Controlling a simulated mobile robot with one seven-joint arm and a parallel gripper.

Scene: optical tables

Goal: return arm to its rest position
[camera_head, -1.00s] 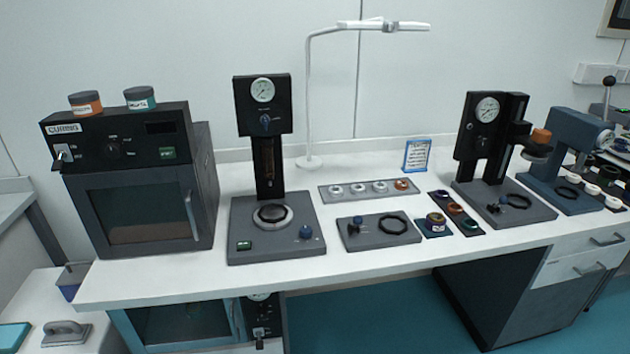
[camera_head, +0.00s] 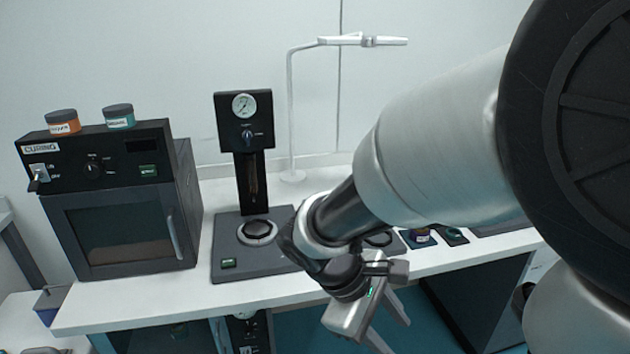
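My arm (camera_head: 440,140) reaches in from the right side of the head view, large and close to the camera. It points down and left. My gripper (camera_head: 394,334) is at its end, in front of the bench's front edge in the picture, tilted downward. Its two fingers show apart with nothing seen between them, so it looks open and empty. The arm hides much of the right part of the bench.
The white bench (camera_head: 190,292) carries a curing oven (camera_head: 120,225) with two jars on top, a gauge press (camera_head: 245,125) and a white lamp (camera_head: 292,110). Small coloured pots (camera_head: 418,238) show beyond the arm. Teal floor (camera_head: 300,330) shows below the bench.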

